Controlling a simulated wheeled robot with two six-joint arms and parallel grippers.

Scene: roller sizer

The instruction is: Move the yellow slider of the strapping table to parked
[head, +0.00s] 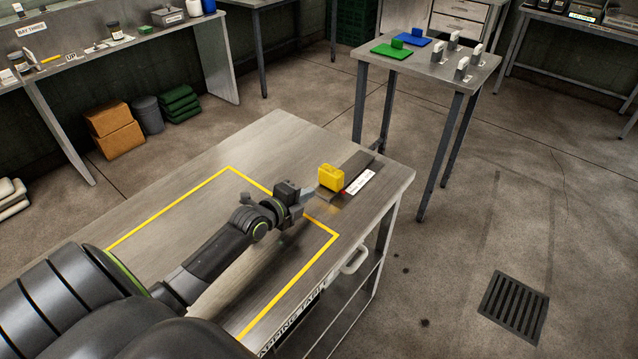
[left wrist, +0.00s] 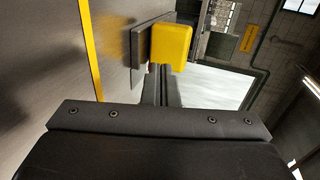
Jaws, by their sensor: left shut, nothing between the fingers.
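The yellow slider (head: 330,178) is a block on a dark track plate (head: 357,163) near the far right end of the strapping table (head: 275,138). It also shows in the left wrist view (left wrist: 172,45), just beyond my fingertips. My left gripper (head: 314,190) is shut and empty, low over the table, with its tips at the slider's near-left side. The wrist view shows the shut fingers (left wrist: 161,88) pointing at the slider; I cannot tell whether they touch it. A white label (head: 360,182) lies beside the track; its text is too small to read. My right gripper is not in view.
A yellow outline (head: 190,192) marks the tabletop. A handle (head: 354,260) sticks out from the table's right side. A smaller table (head: 440,80) with green and blue pieces and several grey blocks stands behind. The floor at right is clear, with a drain grate (head: 514,306).

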